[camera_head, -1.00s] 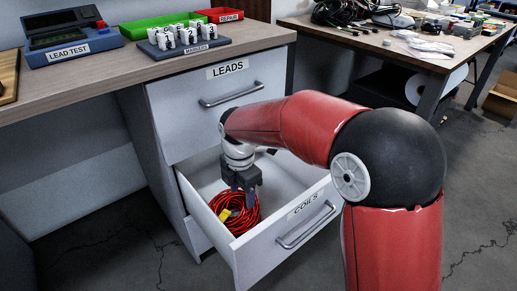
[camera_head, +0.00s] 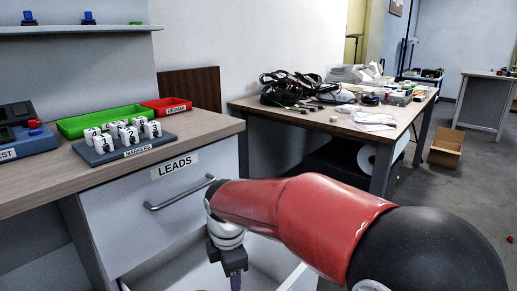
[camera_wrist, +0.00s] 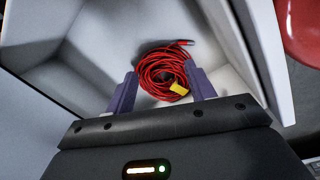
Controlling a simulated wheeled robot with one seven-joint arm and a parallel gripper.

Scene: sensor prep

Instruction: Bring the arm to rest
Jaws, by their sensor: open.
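My gripper (camera_wrist: 163,92) is open in the wrist view, with its two fingers apart and nothing between them that it grips. Below it a coiled red cable (camera_wrist: 162,70) with a yellow tag (camera_wrist: 179,88) lies on the floor of an open white drawer (camera_wrist: 86,58). In the head view my gripper (camera_head: 236,280) points down over the open drawer (camera_head: 190,277) under the drawer labelled LEADS (camera_head: 150,190). My red arm reaches in from the lower right.
The desk holds a marker block (camera_head: 125,147), a green tray (camera_head: 100,119), a red REPAIR tray (camera_head: 166,106) and a blue tester (camera_head: 22,135). A cluttered table (camera_head: 292,117) and a cardboard box (camera_head: 445,146) stand behind. Open floor lies at the right.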

